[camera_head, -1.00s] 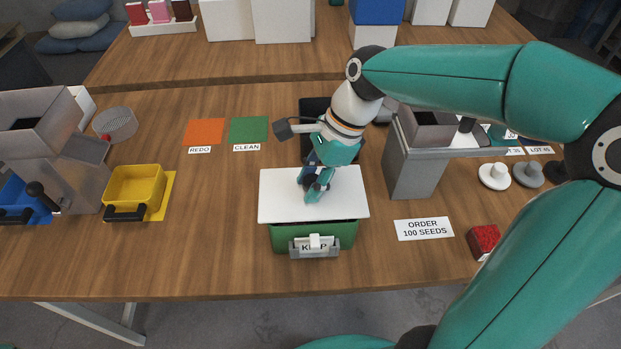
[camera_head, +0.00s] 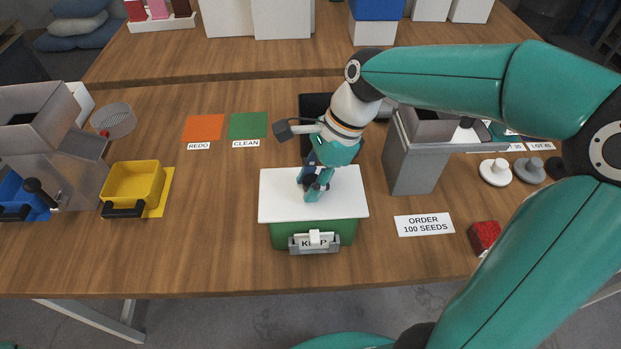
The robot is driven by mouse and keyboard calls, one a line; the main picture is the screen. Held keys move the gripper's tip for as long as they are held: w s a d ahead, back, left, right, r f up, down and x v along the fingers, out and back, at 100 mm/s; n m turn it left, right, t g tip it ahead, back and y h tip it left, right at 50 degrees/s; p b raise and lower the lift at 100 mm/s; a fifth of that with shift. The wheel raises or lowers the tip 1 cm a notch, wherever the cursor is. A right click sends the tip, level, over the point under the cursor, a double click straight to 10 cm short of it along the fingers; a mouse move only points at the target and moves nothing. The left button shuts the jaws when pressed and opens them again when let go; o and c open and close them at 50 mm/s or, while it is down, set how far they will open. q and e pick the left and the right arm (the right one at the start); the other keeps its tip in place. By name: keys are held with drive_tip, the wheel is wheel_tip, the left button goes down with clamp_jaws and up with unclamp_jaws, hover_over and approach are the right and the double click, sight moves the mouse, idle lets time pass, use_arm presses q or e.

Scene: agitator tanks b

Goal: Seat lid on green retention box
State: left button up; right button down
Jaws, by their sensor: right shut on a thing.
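The white flat lid (camera_head: 285,207) lies over the top of the green retention box (camera_head: 282,236), covering its opening and overhanging its sides. The box has a grey latch with a KEEP label (camera_head: 314,242) on its front. No dark gap shows between the lid's front edge and the box. I cannot tell whether the lid is fully seated all round. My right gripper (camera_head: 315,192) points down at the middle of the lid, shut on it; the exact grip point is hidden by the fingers. My left gripper is not in view.
A grey hopper bin (camera_head: 415,155) stands close right of the box. An ORDER 100 SEEDS card (camera_head: 424,225) and a red block (camera_head: 484,236) lie further right. A yellow bin (camera_head: 132,184) sits at left, below the orange (camera_head: 203,128) and green (camera_head: 248,125) mats.

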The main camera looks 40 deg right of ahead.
drive_tip(key=shift+f, duration=0.2)
drive_tip(key=c, duration=0.7)
unclamp_jaws()
drive_tip(key=shift+r, duration=0.1)
